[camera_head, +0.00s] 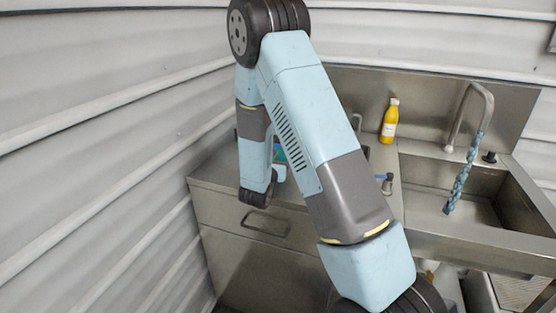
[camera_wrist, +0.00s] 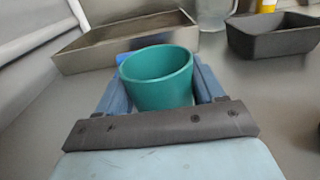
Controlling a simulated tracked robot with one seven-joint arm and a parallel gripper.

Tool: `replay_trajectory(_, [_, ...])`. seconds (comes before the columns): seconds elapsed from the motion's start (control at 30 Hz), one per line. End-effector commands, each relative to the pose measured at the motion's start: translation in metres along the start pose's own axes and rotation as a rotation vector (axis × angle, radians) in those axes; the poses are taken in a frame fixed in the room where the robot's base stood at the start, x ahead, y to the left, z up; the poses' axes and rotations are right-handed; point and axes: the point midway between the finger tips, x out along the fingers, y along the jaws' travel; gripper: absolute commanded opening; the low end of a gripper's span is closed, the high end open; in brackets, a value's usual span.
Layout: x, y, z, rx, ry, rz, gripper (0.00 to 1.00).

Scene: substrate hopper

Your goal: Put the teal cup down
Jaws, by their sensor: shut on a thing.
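The teal cup (camera_wrist: 160,88) is upright in the wrist view, open top facing up, with its inside looking empty. My gripper (camera_wrist: 161,82) is shut on it, with one blue finger on the left side and one on the right. The cup is over the grey metal counter (camera_wrist: 262,100); I cannot tell whether its base touches the surface. In the head view my arm hides most of the gripper and cup.
Behind the cup are a shallow tray (camera_wrist: 78,57), a clear container (camera_wrist: 212,14) and a dark rectangular bin (camera_wrist: 270,40). A yellow bottle (camera_head: 389,122) stands near the sink (camera_head: 418,205). Bare counter shows left and right of the cup. A corrugated wall (camera_head: 90,150) is left.

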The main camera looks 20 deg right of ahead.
Motion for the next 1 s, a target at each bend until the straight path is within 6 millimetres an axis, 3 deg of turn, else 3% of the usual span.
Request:
replay_trajectory(0.17, [0.0,0.0,-0.002,-0.001,0.001,0.0,0.37])
replay_trajectory(0.2, [0.0,0.0,-0.002,-0.001,0.0,0.0,0.72])
replay_trajectory(0.43, [0.0,0.0,-0.002,0.0,0.0,0.0,0.94])
replay_trajectory(0.77, [-0.002,0.001,0.001,0.0,0.0,0.001,0.94])
replay_trajectory(1.0, [-0.037,0.001,0.0,-0.001,0.002,0.004,0.94])
